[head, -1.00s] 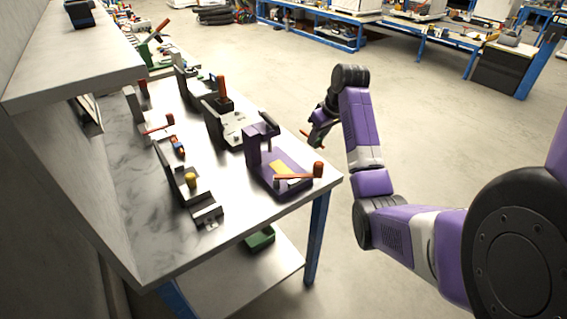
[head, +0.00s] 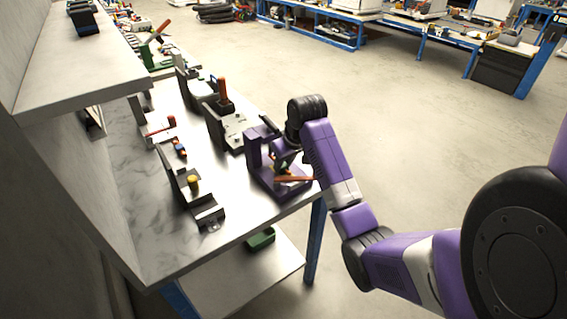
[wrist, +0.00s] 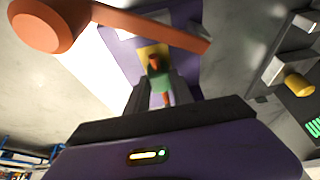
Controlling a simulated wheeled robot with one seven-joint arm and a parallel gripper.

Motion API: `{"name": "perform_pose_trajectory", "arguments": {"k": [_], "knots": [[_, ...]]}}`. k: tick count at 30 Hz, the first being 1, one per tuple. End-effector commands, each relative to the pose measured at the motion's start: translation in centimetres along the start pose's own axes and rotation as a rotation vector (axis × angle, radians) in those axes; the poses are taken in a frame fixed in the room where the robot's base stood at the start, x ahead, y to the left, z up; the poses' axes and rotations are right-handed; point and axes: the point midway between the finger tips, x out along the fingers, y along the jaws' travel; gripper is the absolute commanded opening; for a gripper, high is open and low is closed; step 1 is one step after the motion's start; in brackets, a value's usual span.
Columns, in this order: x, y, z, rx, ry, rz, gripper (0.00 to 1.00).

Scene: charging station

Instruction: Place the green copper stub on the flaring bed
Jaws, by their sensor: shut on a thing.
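The green copper stub (wrist: 160,83) is between the fingers of my gripper (wrist: 163,97) in the wrist view; its copper end points away from me. The flaring bed appears to be the purple fixture (head: 253,152) at the near right corner of the bench. Its yellow patch (wrist: 149,51) lies beyond the stub's tip in the wrist view. My gripper (head: 287,160) is over this fixture in the head view, and the arm hides part of it. I cannot tell whether the stub touches the fixture.
An orange lever with a round knob (wrist: 42,24) crosses the fixture, close to my fingers. A grey fixture with a yellow knob (head: 193,185) stands to the left. Another fixture with an orange handle (head: 223,92) stands behind. The floor right of the bench is clear.

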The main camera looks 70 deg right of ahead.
Motion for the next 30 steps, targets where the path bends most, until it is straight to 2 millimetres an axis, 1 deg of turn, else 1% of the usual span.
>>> {"name": "perform_pose_trajectory", "arguments": {"k": [2, 11, 12, 14, 15, 25, 28, 30], "knots": [[0.3, 0.0, 0.1, -0.001, 0.001, 0.0, 0.0], [0.5, 0.0, 0.2, -0.001, 0.001, 0.0, 0.0], [0.5, 0.0, 0.1, -0.001, 0.002, 0.0, 0.36], [0.5, 0.0, 0.1, -0.001, 0.002, 0.0, 0.48], [0.5, 0.0, 0.1, -0.001, 0.002, 0.0, 0.5], [0.3, 0.0, 0.1, -0.001, 0.002, 0.001, 0.5], [-0.5, 0.0, 0.0, -0.001, 0.003, 0.001, 0.5], [-1.5, 0.0, 0.0, -0.001, 0.004, 0.001, 0.5]]}}
